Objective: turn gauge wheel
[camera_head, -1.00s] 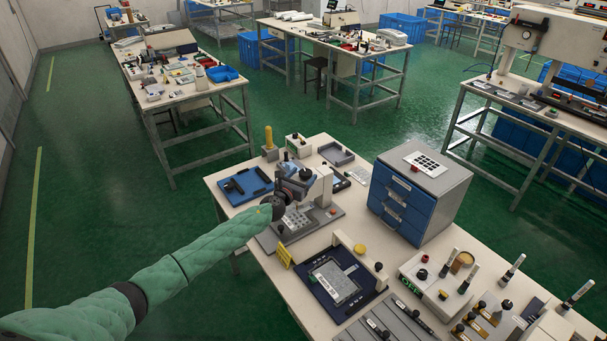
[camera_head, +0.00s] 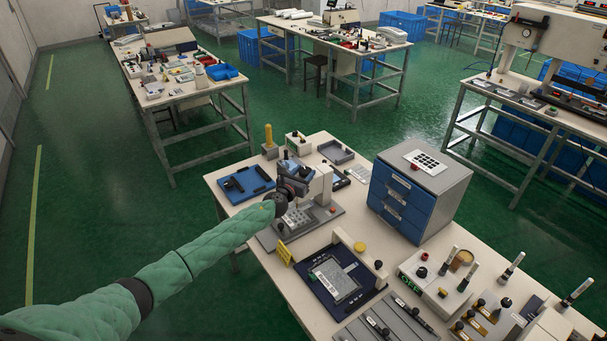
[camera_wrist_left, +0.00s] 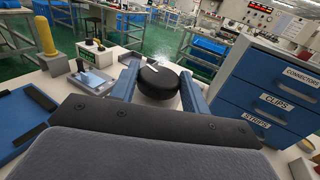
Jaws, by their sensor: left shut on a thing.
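The gauge wheel is a black round knob with a white mark on top in the left wrist view (camera_wrist_left: 158,84). It sits between the two blue-grey fingers of my left gripper (camera_wrist_left: 157,92), which is shut on it. In the head view my left gripper (camera_head: 296,182) reaches the side of the grey-white gauge stand (camera_head: 322,186) on the near table. The wheel (camera_head: 306,174) is partly hidden there by the gripper. My right gripper is not in view.
A blue tray (camera_head: 245,183) lies left of the stand, with a yellow-handled tool (camera_head: 269,138) behind it. A blue drawer cabinet (camera_head: 408,196) stands to the right. A dark blue fixture (camera_head: 318,286) and a white control box (camera_head: 432,283) are in front.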

